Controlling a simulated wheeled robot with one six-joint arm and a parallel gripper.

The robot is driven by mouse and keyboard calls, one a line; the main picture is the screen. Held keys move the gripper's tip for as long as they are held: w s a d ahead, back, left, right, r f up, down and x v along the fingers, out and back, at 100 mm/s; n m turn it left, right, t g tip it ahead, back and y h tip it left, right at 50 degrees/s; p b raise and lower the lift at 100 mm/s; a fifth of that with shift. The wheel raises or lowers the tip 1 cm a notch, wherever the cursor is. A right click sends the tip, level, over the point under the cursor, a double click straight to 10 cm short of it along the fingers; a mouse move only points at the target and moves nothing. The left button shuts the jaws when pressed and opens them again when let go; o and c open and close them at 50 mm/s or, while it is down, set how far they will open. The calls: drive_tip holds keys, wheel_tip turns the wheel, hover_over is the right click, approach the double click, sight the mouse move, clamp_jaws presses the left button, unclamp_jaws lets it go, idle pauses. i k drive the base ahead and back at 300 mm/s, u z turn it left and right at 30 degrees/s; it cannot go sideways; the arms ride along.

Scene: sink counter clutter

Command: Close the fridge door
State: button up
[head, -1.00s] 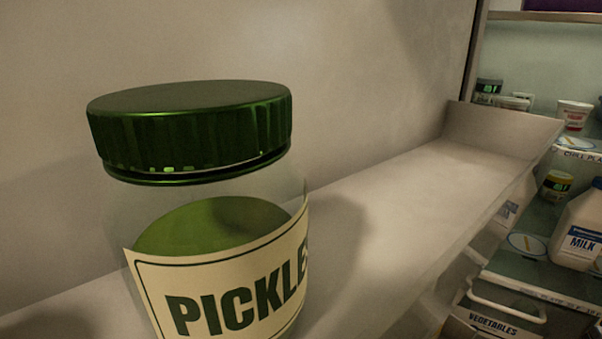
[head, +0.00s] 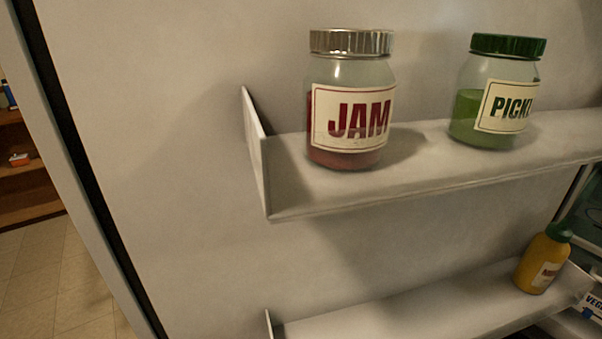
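The fridge door (head: 170,190) stands open, and its inner face fills most of the head view. Its dark-sealed edge (head: 85,190) runs down the left side. The upper door shelf (head: 430,185) holds a jam jar (head: 345,145) with a silver lid and a pickle jar (head: 495,125) with a green lid, both upright. The lower door shelf (head: 400,305) holds a yellow bottle (head: 543,262) with a green cap at its right. A small part of the fridge inside shows at the right edge. My gripper is not in view.
Beyond the door's edge at the left, a tiled floor (head: 40,285) is open. A brown wooden shelf unit (head: 30,180) with a few small items stands there. A vegetables label (head: 594,302) shows at the lower right.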

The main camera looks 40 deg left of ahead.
sight(168, 134)
drive_tip(key=k, duration=0.3)
drive_tip(key=u, duration=3.45)
drive_tip(key=i, duration=3.4)
drive_tip(key=z, duration=4.5)
